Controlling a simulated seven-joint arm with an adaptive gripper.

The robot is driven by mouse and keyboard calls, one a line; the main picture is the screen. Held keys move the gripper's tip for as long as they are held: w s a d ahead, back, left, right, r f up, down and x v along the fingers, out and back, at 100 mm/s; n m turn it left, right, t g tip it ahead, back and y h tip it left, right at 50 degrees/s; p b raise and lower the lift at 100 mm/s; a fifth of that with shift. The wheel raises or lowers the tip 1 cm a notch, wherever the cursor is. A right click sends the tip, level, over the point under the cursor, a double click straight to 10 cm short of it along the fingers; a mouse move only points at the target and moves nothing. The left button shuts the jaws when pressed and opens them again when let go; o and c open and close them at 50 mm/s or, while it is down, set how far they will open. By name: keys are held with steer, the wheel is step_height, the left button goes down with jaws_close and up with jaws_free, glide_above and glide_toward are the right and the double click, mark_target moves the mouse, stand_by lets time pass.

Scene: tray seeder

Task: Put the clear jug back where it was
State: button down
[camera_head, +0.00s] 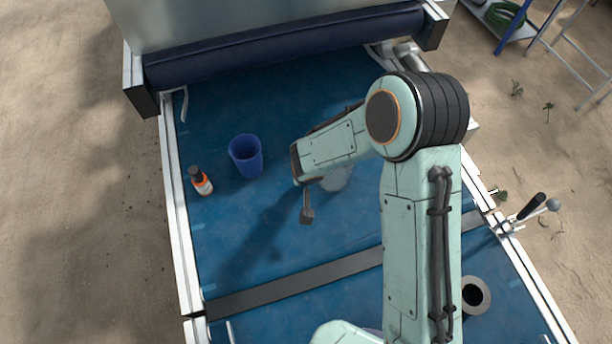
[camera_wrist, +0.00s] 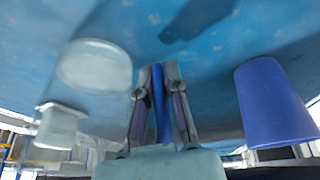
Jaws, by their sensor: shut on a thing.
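The clear jug (camera_head: 337,178) shows in the head view as a pale, see-through shape, partly hidden behind my arm and gripper. In the wrist view the jug (camera_wrist: 93,68) is close on the left, beside my fingers, with its pale round end toward the blue surface. My gripper (camera_wrist: 158,78) is shut on a narrow blue strip, which seems to be the jug's handle; the join is not clear. In the head view my gripper (camera_head: 307,216) is over the blue bed, right of the blue cup. I cannot tell whether the jug touches the bed.
A blue cup (camera_head: 246,156) stands on the blue bed (camera_head: 250,215), and also shows in the wrist view (camera_wrist: 272,105). An orange bottle with a dark cap (camera_head: 200,181) is near the left rail. A dark bar (camera_head: 300,284) crosses the bed.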

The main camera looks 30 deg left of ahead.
steer(key=shift+f, duration=0.35)
steer(key=c, duration=1.2)
jaws_free()
steer(key=shift+r, duration=0.1)
steer(key=v, duration=1.2)
steer(key=shift+r, duration=0.1)
steer(key=shift+d, duration=0.15)
